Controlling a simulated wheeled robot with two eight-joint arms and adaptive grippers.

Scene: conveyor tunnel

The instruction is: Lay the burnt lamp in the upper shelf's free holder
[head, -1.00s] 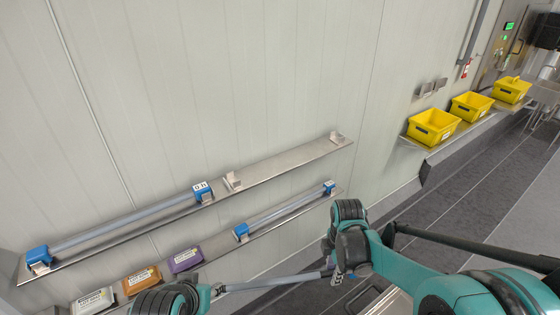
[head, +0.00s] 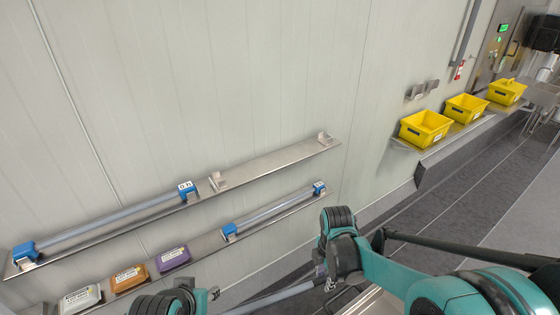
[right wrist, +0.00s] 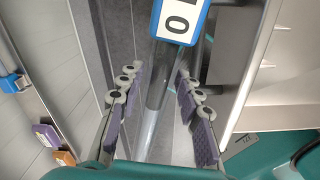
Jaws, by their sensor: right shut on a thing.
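The burnt lamp, a grey tube (head: 280,297), runs low across the head view between my two arms. In the right wrist view its tube (right wrist: 153,110) passes between the finger pads of my right gripper (right wrist: 150,102), which is shut on it. A blue end cap with a white label (right wrist: 180,20) shows beyond the fingers. In the head view my right gripper (head: 326,279) is partly hidden by its arm. My left gripper (head: 208,294) is near the tube's left part; its fingers are unclear. The upper shelf (head: 270,162) has an empty holder: two metal brackets (head: 218,181) (head: 325,139).
A lamp with blue caps (head: 110,219) fills the upper shelf's left holder. The lower shelf carries another lamp (head: 275,211) and purple (head: 173,258), orange (head: 129,277) and white (head: 80,299) packs. Yellow bins (head: 425,128) stand on a ledge at right.

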